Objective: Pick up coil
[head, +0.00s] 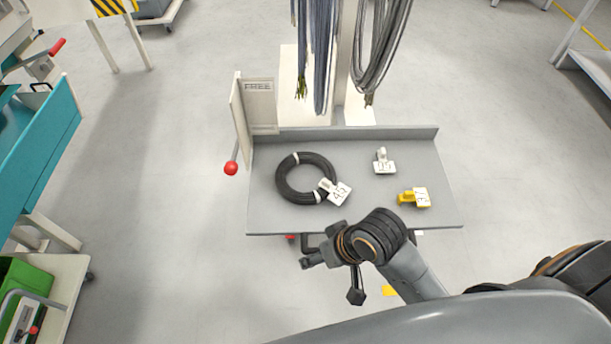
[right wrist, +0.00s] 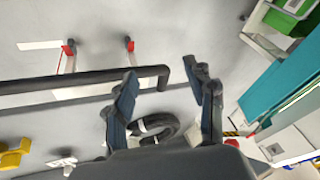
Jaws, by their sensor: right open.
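A black coil (head: 282,183) lies flat on the left part of a grey table (head: 350,217), with white bands and a white tag (head: 342,193) at its lower right. My right gripper (head: 330,278) is just off the table's front edge, apart from the coil. In the right wrist view its two fingers (right wrist: 161,76) are spread and empty. Part of the coil (right wrist: 168,127) shows between the fingers, farther off; the gripper body hides the rest. My left gripper is in neither view.
A white holder (head: 384,164) and a yellow holder (head: 407,198) stand on the table's right side. A white panel marked FREE (head: 260,108) stands at the back left. Cables (head: 316,50) hang behind the table. A dark bar (right wrist: 70,82) crosses the right wrist view.

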